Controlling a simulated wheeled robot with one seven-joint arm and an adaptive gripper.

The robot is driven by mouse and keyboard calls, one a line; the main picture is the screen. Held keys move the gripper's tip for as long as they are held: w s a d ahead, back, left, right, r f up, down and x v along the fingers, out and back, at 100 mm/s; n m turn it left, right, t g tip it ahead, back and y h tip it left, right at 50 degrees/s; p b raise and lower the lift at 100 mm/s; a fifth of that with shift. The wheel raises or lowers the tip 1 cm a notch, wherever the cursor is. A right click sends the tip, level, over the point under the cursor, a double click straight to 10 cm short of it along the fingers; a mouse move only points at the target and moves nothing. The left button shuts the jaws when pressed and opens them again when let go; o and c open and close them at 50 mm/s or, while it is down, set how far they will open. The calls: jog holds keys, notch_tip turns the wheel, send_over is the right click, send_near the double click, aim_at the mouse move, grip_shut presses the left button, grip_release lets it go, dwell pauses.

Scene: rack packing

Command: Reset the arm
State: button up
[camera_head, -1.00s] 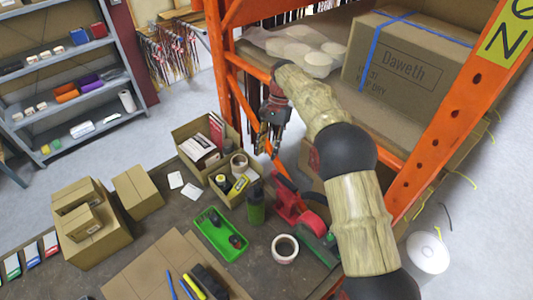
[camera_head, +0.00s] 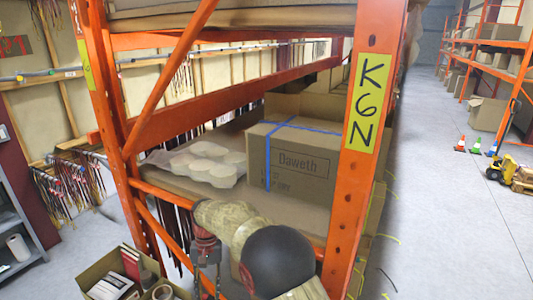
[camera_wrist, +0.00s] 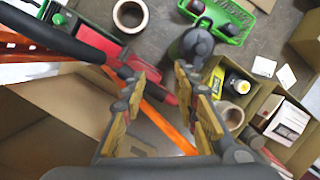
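My gripper (camera_wrist: 166,88) hangs downward in the wrist view, its two yellow-and-grey fingers apart with nothing between them. In the head view my gripper (camera_head: 207,278) is low in the picture, in front of the orange rack, and its tips are cut off by the lower edge. My arm, with tan links and a dark joint, bends beside the shelf edge. In the wrist view a dark bottle (camera_wrist: 190,44) stands just beyond the fingers, apart from them as far as I can tell.
The orange rack (camera_head: 350,180) holds a Daweth carton (camera_head: 300,165) and a wrapped pack (camera_head: 205,162). A workbench carries an open box (camera_head: 95,272), a tape roll (camera_wrist: 130,15), a red tape dispenser (camera_wrist: 100,42) and a green tray (camera_wrist: 235,22). The aisle at right is largely clear.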

jog(key=s+d+r+t+b, duration=0.3)
jog(key=s+d, duration=0.6)
jog(key=d, duration=0.3)
jog(key=s+d+r+m+t+b, duration=0.1)
jog(key=s+d+r+t+b, duration=0.2)
jog(key=s+d, duration=0.6)
jog(key=s+d+r+t+b, duration=0.2)
jog(key=s+d+r+b, duration=0.3)
jog(key=s+d, duration=0.4)
jog(key=d, duration=0.7)
jog(key=shift+d+m+t, duration=0.35)
jog(key=shift+m+t, duration=0.05)
jog(key=shift+s+a, duration=0.1)
jog(key=shift+s, duration=0.05)
